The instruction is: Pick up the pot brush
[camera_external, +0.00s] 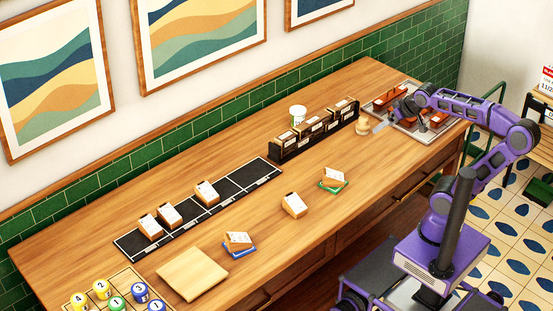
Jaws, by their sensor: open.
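A small round tan wooden object (362,127), which looks like the pot brush, stands on the wooden counter just past the right end of the dark rack. My gripper (397,112) is over the left part of the tray at the far right end of the counter, to the right of the brush and apart from it. The gripper is open; its fingers are small and hard to make out here. Nothing is visibly held.
The grey tray (425,135) holds several copper-coloured pieces. A dark rack (315,134) with boxes stands left of the brush, with a white cup (298,112) behind it. Loose boxes and a black strip (233,188) lie further left. The counter in front of the brush is clear.

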